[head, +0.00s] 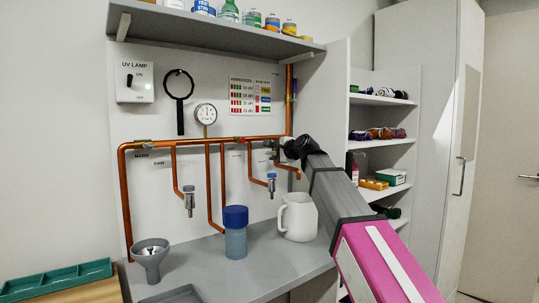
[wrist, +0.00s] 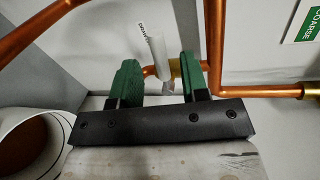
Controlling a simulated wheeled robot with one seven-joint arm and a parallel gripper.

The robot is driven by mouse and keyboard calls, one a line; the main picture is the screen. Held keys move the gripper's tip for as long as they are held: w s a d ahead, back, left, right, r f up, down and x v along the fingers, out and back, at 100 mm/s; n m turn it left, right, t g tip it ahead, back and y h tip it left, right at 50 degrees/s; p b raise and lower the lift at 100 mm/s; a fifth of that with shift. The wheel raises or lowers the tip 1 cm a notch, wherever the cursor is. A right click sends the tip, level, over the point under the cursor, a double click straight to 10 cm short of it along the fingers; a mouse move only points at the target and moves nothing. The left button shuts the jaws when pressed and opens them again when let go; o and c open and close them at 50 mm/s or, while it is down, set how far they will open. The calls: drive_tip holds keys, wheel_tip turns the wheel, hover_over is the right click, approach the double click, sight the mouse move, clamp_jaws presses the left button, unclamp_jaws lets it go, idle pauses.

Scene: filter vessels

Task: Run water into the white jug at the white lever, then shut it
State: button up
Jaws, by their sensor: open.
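The white jug (head: 298,218) stands upright on the grey bench below the right-hand copper spout. In the wrist view a round white rim (wrist: 62,125), which looks like the jug's mouth, shows at lower left with brown inside; I cannot tell whether it holds water. The white lever (wrist: 157,52) sticks out from a brass fitting on the copper pipe. My gripper (wrist: 159,65) is open, its green fingers one on each side of the lever, with gaps visible. In the head view my gripper (head: 288,150) is at the pipe and hides the lever.
A blue-lidded vessel (head: 235,236) stands left of the jug, and a grey funnel (head: 150,258) stands farther left. Copper pipes (head: 209,180) with other outlets run along the back panel. A shelf (head: 215,32) overhangs the bench. Shelving (head: 385,141) stands to the right.

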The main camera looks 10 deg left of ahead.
sight(270, 153)
drive_tip(key=x, duration=0.3)
drive_tip(key=shift+w+a, duration=0.15)
drive_tip(key=shift+a, duration=0.15)
clamp_jaws()
